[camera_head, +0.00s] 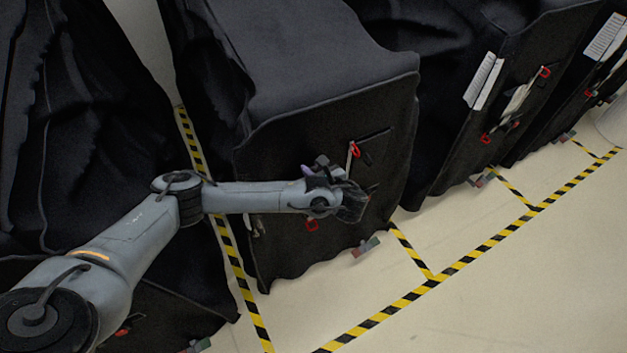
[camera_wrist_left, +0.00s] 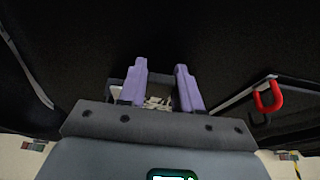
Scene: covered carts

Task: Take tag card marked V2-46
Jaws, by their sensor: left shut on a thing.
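A black covered cart (camera_head: 300,135) stands in the middle of the head view, and my left gripper (camera_head: 322,172) is at its front panel. In the left wrist view the two purple fingers (camera_wrist_left: 161,72) point at the dark cover. A pale card with dark marks (camera_wrist_left: 157,102) shows low between them, and the fingers are shut on it. Its marking is too small to read, and it is mostly hidden by the gripper. My right gripper is in neither view.
A red hook (camera_wrist_left: 269,97) hangs right of the fingers. More covered carts stand on the left and right; white sheets (camera_head: 483,80) are on the right one. Yellow-black tape (camera_head: 400,303) marks the floor, which is clear at the lower right.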

